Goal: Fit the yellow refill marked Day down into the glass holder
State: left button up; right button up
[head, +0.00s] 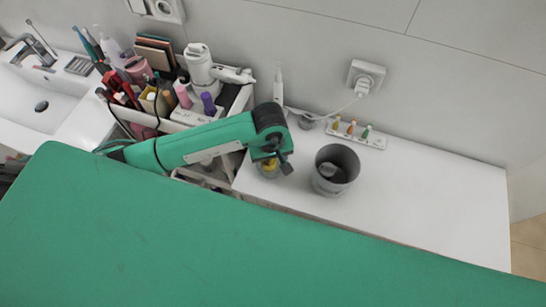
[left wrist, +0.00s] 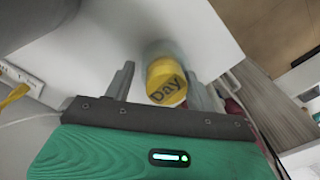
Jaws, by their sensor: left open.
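The yellow refill (left wrist: 166,80) shows its round end marked Day in the left wrist view, between my two fingers. In the head view the yellow refill (head: 270,162) shows just under the gripper. The clear glass holder (left wrist: 160,49) shows as a pale see-through wall behind the refill in the left wrist view; the refill appears to be at or in its mouth, but how deep I cannot tell. The glass holder (head: 267,173) shows faintly in the head view, on the white counter near its front left edge. My left gripper (head: 276,166) is open above them, one finger on each side of the refill.
A grey bin (head: 336,168) stands on the white counter (head: 425,190) just right of my gripper. A white rack (head: 355,138) with small coloured items is behind it. A crowded cosmetics cart (head: 188,115) stands left. The counter's right side is clear.

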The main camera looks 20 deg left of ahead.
pick_arm(q)
jog(key=r+b, duration=0.1)
jog(key=r, duration=0.1)
jog(key=r+b, duration=0.1)
jog(key=r, duration=0.1)
jog(key=shift+w+a, duration=0.2)
jog(key=shift+a, duration=0.2)
jog(key=r, duration=0.2)
jog(key=r+b, duration=0.2)
jog(key=r, duration=0.1)
jog(key=shift+s+d+r, duration=0.2)
jog(key=shift+d+r, duration=0.05)
jog(key=shift+r, duration=0.8)
